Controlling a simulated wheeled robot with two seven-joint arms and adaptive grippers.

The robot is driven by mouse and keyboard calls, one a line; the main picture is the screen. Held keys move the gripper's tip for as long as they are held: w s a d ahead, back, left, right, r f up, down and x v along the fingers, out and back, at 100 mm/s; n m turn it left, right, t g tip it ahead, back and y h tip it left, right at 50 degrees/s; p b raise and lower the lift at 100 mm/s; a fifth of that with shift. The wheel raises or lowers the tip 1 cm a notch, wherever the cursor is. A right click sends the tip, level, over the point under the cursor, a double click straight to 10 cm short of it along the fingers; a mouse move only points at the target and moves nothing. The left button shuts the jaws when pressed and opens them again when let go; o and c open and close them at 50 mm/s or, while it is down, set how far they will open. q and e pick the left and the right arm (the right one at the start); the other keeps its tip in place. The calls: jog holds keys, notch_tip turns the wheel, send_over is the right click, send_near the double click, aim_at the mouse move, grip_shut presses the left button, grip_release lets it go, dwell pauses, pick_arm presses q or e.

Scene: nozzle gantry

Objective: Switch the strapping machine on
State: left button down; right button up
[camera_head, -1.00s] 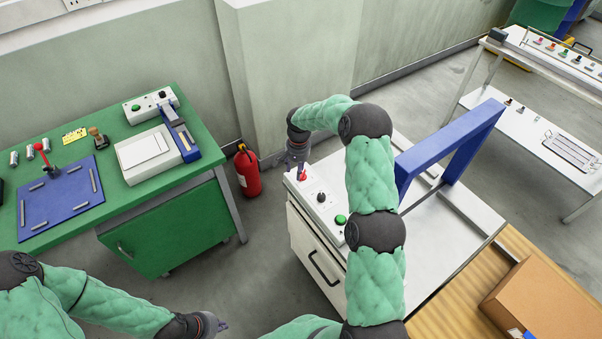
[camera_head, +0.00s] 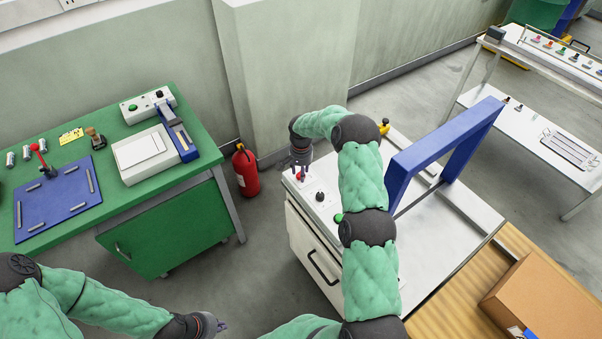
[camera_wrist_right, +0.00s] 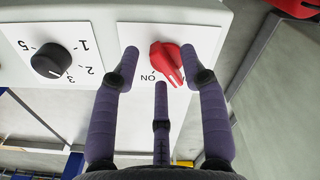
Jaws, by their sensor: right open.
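The strapping machine is a white cabinet (camera_head: 435,235) with a blue arch (camera_head: 440,150). Its panel carries a red rotary switch (camera_wrist_right: 168,62), a black numbered dial (camera_wrist_right: 50,61) and a green button (camera_head: 338,217), which my arm partly covers. In the wrist view, the switch handle slants down to the right, its lower end right of the "ON" label. My right gripper (camera_wrist_right: 160,58) is open, with two fingers either side of the switch and a third below. No clear contact shows. In the head view, this gripper (camera_head: 300,158) is at the panel's far end. My left gripper (camera_head: 214,325) is at the bottom, away from the machine.
A green workbench (camera_head: 165,220) with a blue plate and a white device stands at the left. A red fire extinguisher (camera_head: 245,170) stands beyond the machine's left side. A cardboard box (camera_head: 545,300) lies on a wooden surface at lower right. A white table (camera_head: 540,135) is at right.

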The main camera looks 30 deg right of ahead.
jog(key=shift+f, duration=0.45)
grip_shut()
